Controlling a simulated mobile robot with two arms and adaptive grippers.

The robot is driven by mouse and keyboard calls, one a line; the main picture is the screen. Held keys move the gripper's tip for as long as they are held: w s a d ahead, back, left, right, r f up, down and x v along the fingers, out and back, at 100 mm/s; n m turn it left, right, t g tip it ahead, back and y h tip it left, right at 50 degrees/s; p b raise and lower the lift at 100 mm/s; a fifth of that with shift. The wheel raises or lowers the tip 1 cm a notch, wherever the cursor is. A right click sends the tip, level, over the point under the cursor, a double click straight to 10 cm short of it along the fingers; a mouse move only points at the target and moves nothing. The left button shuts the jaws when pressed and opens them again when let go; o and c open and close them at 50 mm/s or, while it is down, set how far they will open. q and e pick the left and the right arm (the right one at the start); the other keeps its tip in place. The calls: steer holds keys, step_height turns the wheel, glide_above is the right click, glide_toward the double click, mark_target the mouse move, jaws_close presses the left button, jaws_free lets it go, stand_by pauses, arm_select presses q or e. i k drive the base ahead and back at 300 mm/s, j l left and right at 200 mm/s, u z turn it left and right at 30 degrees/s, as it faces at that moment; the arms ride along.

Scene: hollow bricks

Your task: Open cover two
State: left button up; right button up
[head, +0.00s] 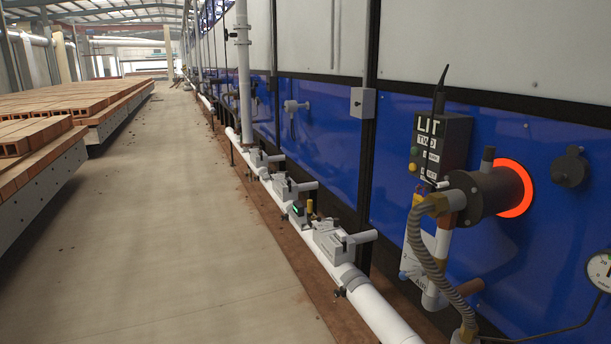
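No part marked as cover two can be made out. A dark box (438,150) on the blue wall at the right has white letters that seem to read LIT and TWO, with small coloured buttons on its left side. Below it a dark cylindrical burner (484,194) sticks out of the wall, with a glowing orange ring (519,190) around its base. To its right a dark round cap (570,168) sits on the wall; it may be a cover, but I cannot tell whether it is open or shut. Neither of my grippers is in view.
A grey ribbed hose (418,240) hangs from the burner. A round gauge (600,271) is at the right edge. A white pipe (377,312) with several fittings runs low along the wall. Brick stacks (38,135) stand left; the floor (190,220) between is clear.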

mark_target(567, 171)
steer(key=z, duration=1.1)
